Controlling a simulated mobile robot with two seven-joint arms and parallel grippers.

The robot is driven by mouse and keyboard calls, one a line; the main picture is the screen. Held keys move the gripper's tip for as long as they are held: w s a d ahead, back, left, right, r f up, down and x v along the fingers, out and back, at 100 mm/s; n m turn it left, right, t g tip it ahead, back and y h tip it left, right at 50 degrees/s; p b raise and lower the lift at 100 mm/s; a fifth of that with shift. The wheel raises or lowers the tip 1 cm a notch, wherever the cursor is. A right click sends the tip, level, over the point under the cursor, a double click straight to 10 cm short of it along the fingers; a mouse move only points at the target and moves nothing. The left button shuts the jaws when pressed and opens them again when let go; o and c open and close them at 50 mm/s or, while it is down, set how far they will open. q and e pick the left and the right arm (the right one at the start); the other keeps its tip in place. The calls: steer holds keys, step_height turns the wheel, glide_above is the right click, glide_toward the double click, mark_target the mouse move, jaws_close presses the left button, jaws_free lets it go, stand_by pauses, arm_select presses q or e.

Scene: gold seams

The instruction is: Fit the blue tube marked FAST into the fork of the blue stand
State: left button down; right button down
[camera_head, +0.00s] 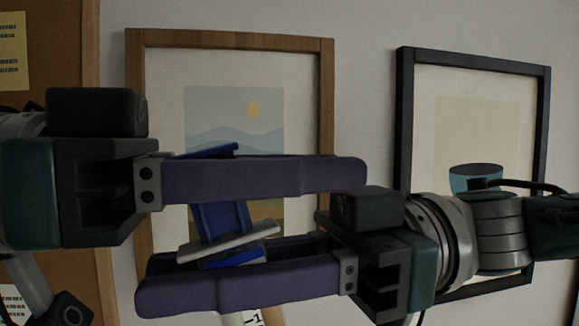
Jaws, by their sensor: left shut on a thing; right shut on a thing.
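My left gripper (350,175) comes in from the left, its long purple finger level across the middle. My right gripper (150,285) comes in from the right just below, its fingers pointing left. Both are shut on blue parts crowded between them. A blue flat part (212,150) shows above my left finger. Below that finger are a tilted blue upright part (222,222) and a pale grey bar (230,243) with blue under it. Which part is the tube and which the stand I cannot tell. No FAST marking is readable, and the fingers hide the contacts.
A wood-framed picture (230,39) and a black-framed picture (404,120) hang on the pale wall behind. A cork board (45,120) is at the left. A pale thing with a partly cut-off label (265,318) shows at the bottom edge. No table surface is visible.

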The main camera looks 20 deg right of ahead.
steer(key=c, duration=0.7)
jaws_free()
